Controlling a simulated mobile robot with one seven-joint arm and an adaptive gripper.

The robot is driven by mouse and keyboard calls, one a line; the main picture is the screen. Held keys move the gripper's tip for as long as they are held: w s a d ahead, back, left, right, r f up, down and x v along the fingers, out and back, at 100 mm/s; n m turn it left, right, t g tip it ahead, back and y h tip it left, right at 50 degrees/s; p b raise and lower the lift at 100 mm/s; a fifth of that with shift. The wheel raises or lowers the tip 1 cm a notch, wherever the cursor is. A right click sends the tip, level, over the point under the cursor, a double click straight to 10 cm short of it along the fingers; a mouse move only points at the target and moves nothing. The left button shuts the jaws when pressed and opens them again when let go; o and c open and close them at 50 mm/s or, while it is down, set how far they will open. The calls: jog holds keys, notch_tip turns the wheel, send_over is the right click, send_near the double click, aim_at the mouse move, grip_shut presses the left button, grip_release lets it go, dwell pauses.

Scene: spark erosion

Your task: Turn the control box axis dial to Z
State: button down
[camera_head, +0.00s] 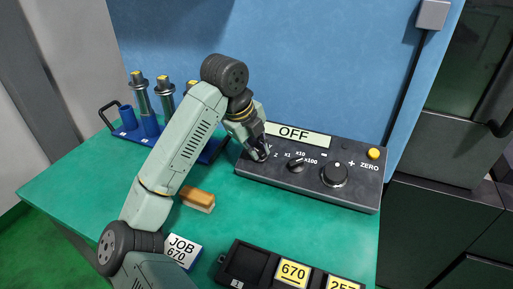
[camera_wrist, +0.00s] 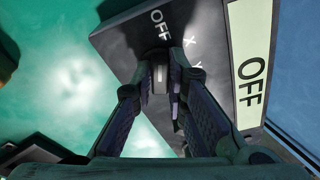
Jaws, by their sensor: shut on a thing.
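The black control box (camera_head: 358,186) stands on the green table below the blue panel. Its display (camera_head: 299,135) reads OFF, as it does in the wrist view (camera_wrist: 250,68). My gripper (camera_head: 260,153) is at the left end of the box. In the wrist view my gripper (camera_wrist: 165,82) is shut on the axis dial (camera_wrist: 157,58), with one finger on each side.
The multiplier knob (camera_head: 296,166), a large round dial (camera_head: 335,174) and a yellow ZERO button (camera_head: 374,154) sit further right on the box. A blue holder (camera_head: 128,134) with metal tools, a brown-and-white block (camera_head: 198,200), a JOB 670 card (camera_head: 182,250) and a black tray (camera_head: 236,272) are on the table.

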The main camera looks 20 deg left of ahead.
jog(key=shift+f+m+b, duration=0.1)
jog(key=shift+m+b, duration=0.2)
jog(key=shift+b, duration=0.1)
jog(key=shift+f+m+b, duration=0.1)
jog(key=shift+m+b, duration=0.8)
jog(key=shift+b, duration=0.2)
jog(key=m+b, duration=0.3)
jog(key=shift+w+d+g+y, duration=0.1)
jog(key=shift+g+y, duration=0.2)
jog(key=m+b, duration=0.2)
jog(key=m, duration=0.2)
jog(key=shift+y, duration=0.3)
jog(key=m+b, duration=0.1)
jog(key=m, duration=0.2)
jog(key=shift+d+m+y+b, duration=0.15)
jog(key=shift+m+y+b, duration=0.15)
jog(key=shift+b, duration=0.1)
jog(key=m+b, duration=0.1)
jog(key=m, duration=0.2)
jog(key=m+y+b, duration=0.1)
jog(key=m, duration=0.3)
jog(key=shift+d, duration=0.15)
jog(key=m+b, duration=0.1)
jog(key=m, duration=0.5)
jog(key=shift+d+t, duration=0.1)
jog(key=shift+t, duration=0.3)
jog(key=shift+m, duration=0.3)
